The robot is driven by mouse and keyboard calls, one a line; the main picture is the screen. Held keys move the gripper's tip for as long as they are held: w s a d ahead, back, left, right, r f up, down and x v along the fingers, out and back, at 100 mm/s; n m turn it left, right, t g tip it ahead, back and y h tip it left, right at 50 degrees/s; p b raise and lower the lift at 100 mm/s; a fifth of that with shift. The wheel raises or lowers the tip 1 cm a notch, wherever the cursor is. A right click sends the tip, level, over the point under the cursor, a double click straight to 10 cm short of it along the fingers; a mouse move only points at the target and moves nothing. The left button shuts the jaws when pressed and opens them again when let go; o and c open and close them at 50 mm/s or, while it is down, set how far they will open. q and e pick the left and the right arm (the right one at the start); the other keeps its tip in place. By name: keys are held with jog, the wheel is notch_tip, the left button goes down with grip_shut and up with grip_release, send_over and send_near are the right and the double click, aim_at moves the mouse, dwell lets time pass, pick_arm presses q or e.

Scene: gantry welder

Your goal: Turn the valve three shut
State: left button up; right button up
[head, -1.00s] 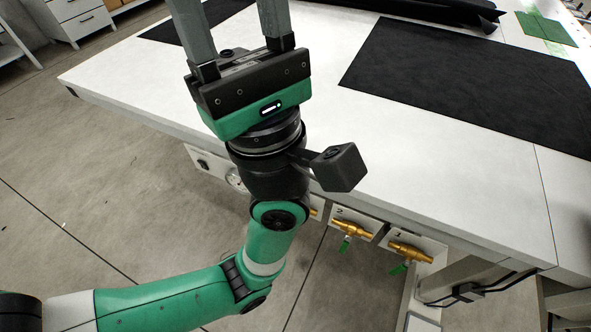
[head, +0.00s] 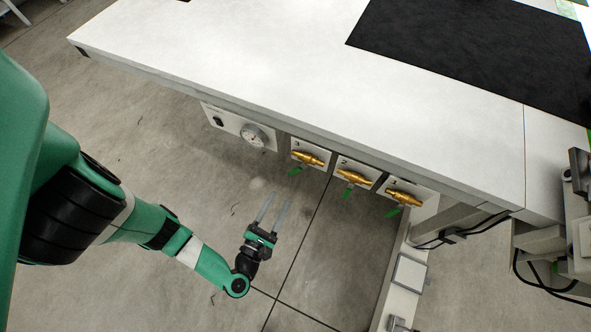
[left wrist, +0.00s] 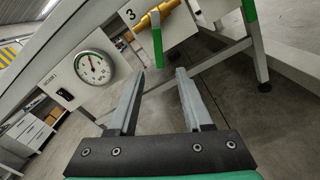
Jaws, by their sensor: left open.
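Valve three (head: 308,158) is a brass body on a white plate marked 3, under the table's front edge. Its green lever (head: 296,170) hangs down. In the left wrist view the brass valve (left wrist: 152,22) is at the top, and its green lever (left wrist: 157,46) points down, just beyond the fingers. My left gripper (head: 276,207) is open and empty, below and in front of the valve, fingers pointing up toward it. In the left wrist view my gripper (left wrist: 157,72) shows its two fingers apart, touching nothing. My right gripper is not visible.
A white panel with a round gauge (head: 255,135) is left of valve three. Valve two (head: 355,178) and valve one (head: 403,197), with green levers, are to the right. The white tabletop (head: 230,60) overhangs them. The floor below is open.

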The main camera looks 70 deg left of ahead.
aim_at(293, 173)
pick_arm(q)
jog(key=b+x, duration=0.1)
jog(key=x, duration=1)
jog(key=shift+w+a+b, duration=0.15)
jog(key=shift+a+b, duration=0.1)
jog(key=shift+b, duration=0.1)
grip_shut()
dwell(1.0)
